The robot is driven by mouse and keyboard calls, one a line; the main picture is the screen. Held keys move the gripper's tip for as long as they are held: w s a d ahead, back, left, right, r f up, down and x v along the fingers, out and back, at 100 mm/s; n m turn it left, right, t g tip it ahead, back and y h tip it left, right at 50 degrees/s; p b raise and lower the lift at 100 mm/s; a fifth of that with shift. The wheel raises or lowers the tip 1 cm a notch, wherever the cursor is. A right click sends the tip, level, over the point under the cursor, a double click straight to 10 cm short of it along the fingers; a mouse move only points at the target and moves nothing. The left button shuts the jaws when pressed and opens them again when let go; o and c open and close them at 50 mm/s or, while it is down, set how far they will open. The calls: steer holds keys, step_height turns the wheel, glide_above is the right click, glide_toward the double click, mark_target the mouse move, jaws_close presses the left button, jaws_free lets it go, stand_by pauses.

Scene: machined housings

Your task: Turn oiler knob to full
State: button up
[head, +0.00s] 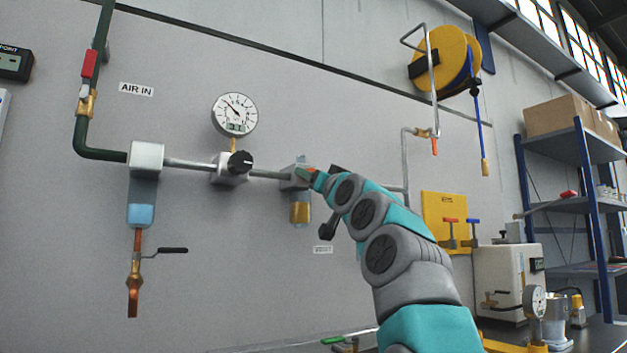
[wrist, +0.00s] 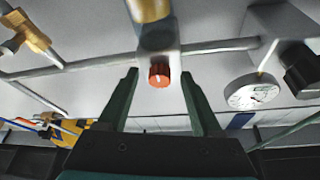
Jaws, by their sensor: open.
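The oiler (head: 300,208) hangs on the grey pipe along the wall, with amber oil in its bowl. Its top is partly hidden by my arm in the head view. In the wrist view the oiler's bowl (wrist: 150,10) is at the top edge. The oiler knob (wrist: 159,75) is a small orange-red knob with a pale mark line on its face. My gripper (wrist: 160,85) is open, its two dark fingers on either side of the knob, with gaps between them and it. In the head view my gripper (head: 306,174) is at the oiler's top.
The regulator with a black knob (head: 241,162) and a pressure gauge (head: 234,114) stand left of the oiler on the same pipe. The water-filled filter (head: 141,205) is further left. A vertical pipe (head: 405,160) rises to the right.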

steer(key=b+v, duration=0.5)
steer(key=v, duration=0.2)
steer(key=shift+s, duration=0.3)
steer(key=shift+d+f, duration=0.1)
stand_by(0.4)
